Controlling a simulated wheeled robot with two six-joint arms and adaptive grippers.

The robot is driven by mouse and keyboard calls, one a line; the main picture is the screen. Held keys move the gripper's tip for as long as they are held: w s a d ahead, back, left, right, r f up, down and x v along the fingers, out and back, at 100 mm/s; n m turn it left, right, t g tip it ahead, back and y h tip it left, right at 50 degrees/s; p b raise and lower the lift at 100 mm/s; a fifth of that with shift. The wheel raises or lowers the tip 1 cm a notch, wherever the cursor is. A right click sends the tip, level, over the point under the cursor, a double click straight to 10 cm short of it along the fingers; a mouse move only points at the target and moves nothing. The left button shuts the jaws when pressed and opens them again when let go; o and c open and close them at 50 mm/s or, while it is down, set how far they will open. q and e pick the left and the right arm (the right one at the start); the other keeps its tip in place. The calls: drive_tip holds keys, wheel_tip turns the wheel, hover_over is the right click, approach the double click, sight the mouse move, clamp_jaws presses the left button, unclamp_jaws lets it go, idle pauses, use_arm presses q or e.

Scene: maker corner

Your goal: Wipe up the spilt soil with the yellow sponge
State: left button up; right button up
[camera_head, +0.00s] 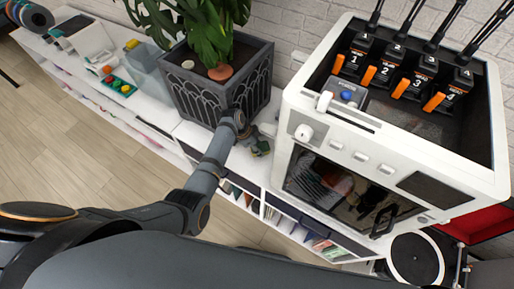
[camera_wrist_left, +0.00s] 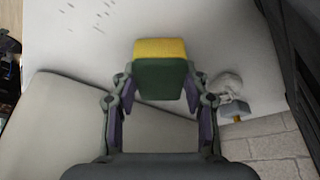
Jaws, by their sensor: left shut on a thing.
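The sponge (camera_wrist_left: 160,50), yellow on one layer and dark green on the other, sits between the fingers of my left gripper (camera_wrist_left: 160,82) in the left wrist view. The gripper is shut on it. In the head view my left gripper (camera_head: 258,146) is low between the dark planter and the white machine; the sponge is hard to make out there. Small dark specks of soil (camera_wrist_left: 98,14) lie on the white surface at the upper left of the wrist view, apart from the sponge. I cannot make out the soil in the head view. My right gripper is not in view.
A dark planter (camera_head: 190,88) with a leafy plant stands left of the gripper. A white machine (camera_head: 293,150) with numbered slots stands close on its right. A white shelf top (camera_head: 150,104) carries trays and small items further left. A brick wall (camera_head: 282,30) is behind.

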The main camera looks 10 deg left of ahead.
sight(256, 157)
use_arm(q)
drive_tip(key=shift+s+a+r+p, duration=0.1)
drive_tip(key=shift+s+a+p, duration=0.1)
drive_tip(key=shift+s+p, duration=0.5)
drive_tip(key=shift+s+a+r+p, duration=0.15)
drive_tip(key=shift+s+p, duration=0.3)
drive_tip(key=shift+p, duration=0.3)
drive_tip(key=shift+s+a+f, duration=0.1)
drive_tip(key=shift+s+a, duration=0.05)
drive_tip(key=shift+s, duration=0.2)
drive_tip(key=shift+s+a+f+p, duration=0.15)
drive_tip(key=shift+s+f+p, duration=0.05)
drive_tip(key=shift+s+p, duration=0.1)
